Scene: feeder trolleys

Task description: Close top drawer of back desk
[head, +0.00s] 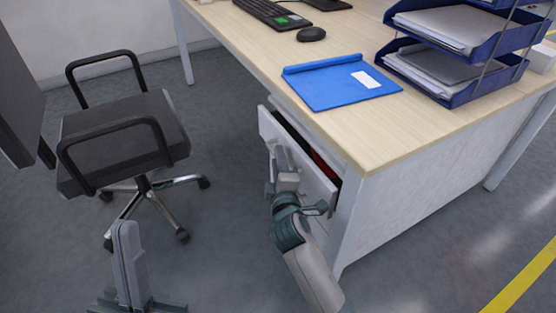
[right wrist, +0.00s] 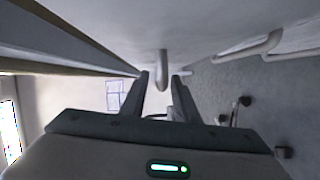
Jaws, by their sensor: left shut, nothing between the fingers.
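The back desk (head: 330,70) has a white drawer unit under its near corner. Its top drawer (head: 265,127) is pulled partly open, with a dark gap and something red inside. My right gripper (head: 279,160) is at the drawer's front. In the right wrist view its two fingers (right wrist: 161,95) are apart, with a pale handle bar (right wrist: 162,65) showing between and beyond their tips. Contact with the handle cannot be told. My left gripper (head: 126,240) is shut and empty at the lower left, away from the desk, pointing up.
A dark office chair (head: 125,130) stands left of the desk. A blue clipboard folder (head: 340,82), a mouse (head: 311,34), a keyboard (head: 270,12) and blue paper trays (head: 455,70) are on the desktop. Another handle (right wrist: 262,45) shows in the right wrist view. Floor between chair and drawer is clear.

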